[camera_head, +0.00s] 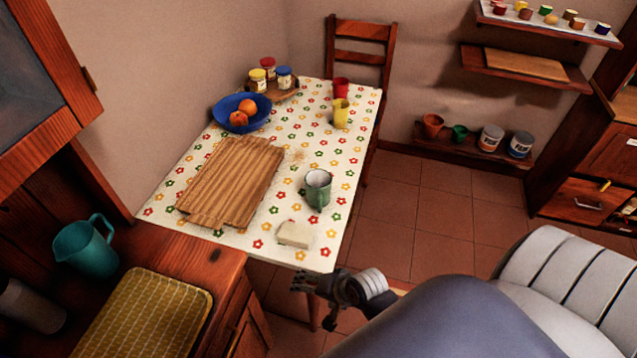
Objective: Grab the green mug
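The green mug (319,196) stands upright on the table near its right edge, with a pale interior facing up. The table (337,215) has a white cloth with red, yellow and green flowers. My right gripper (299,283) is below the table's near edge in the picture, apart from the mug and with nothing visible in it. Its fingers are small and dark, so I cannot tell how far they are open. My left gripper is not in view.
A pale block (295,233) lies near the mug. A wooden board (232,180), blue fruit bowl (232,105), yellow cup (341,114) and red cup (340,87) are also on the table. A chair (360,48) stands behind. A counter (205,257) is at left; floor (440,220) is open at right.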

